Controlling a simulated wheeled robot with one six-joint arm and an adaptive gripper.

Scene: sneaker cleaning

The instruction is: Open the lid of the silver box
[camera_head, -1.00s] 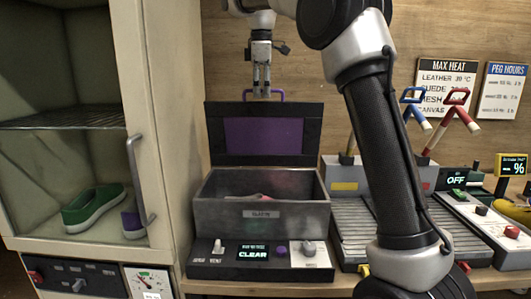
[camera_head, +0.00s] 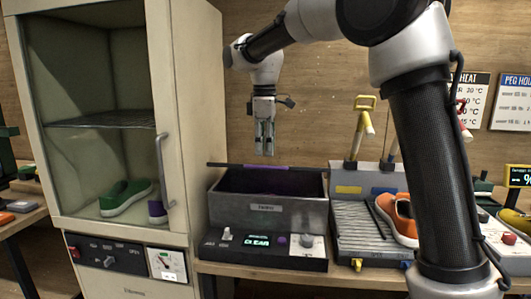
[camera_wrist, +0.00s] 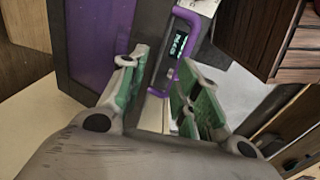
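The silver box (camera_head: 300,215) stands on the dark control base in the middle of the head view. Its lid (camera_head: 225,165) shows there as a thin dark strip above the box's back rim, with purple at its middle; the box mouth is uncovered. The wrist view shows the lid's purple panel (camera_wrist: 90,45), dark frame and purple handle (camera_wrist: 190,35). My gripper (camera_head: 264,154) points down just above the lid strip. Its green-padded fingers (camera_wrist: 163,85) are apart, with the handle beyond them and near the right finger. I cannot tell whether they touch it.
A tall cabinet (camera_head: 185,60) with a green shoe (camera_head: 125,198) stands at the left, close to the box. To the right are a ribbed rack (camera_head: 360,238), an orange shoe (camera_head: 397,220) and upright tools (camera_head: 362,130). My arm crosses the right side.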

